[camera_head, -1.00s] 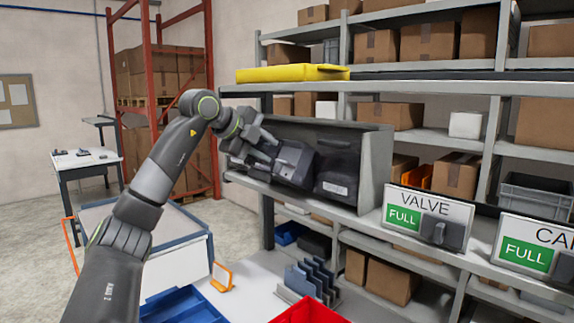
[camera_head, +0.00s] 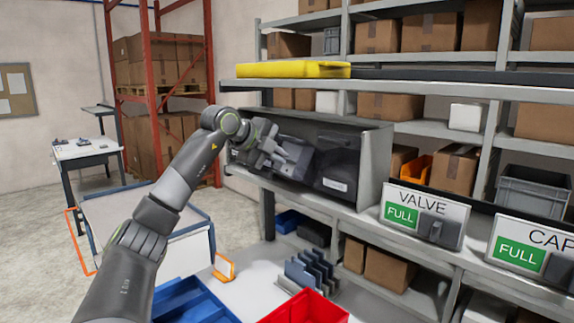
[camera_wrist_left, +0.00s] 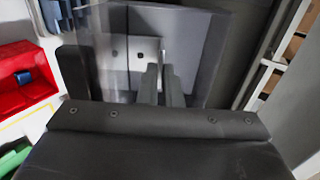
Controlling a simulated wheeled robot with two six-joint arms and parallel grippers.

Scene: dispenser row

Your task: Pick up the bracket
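A light grey plate with small dark holes (camera_wrist_left: 143,50) shows in the left wrist view; it may be the bracket, but I cannot be sure. My left gripper (camera_head: 300,158) reaches into the left part of a dark grey dispenser (camera_head: 374,172) on the shelf. In the left wrist view its two fingers (camera_wrist_left: 161,84) stand close together in front of the plate, near its right edge. I cannot tell whether they hold it. In the head view the bracket is not identifiable behind the gripper. My right gripper is not in view.
A VALVE sign marked FULL (camera_head: 424,214) stands right of the dispenser. A yellow item (camera_head: 293,70) lies on the shelf above. Below are a blue bin (camera_head: 195,303), a red bin (camera_head: 307,309) and a rack of grey upright plates (camera_head: 309,273).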

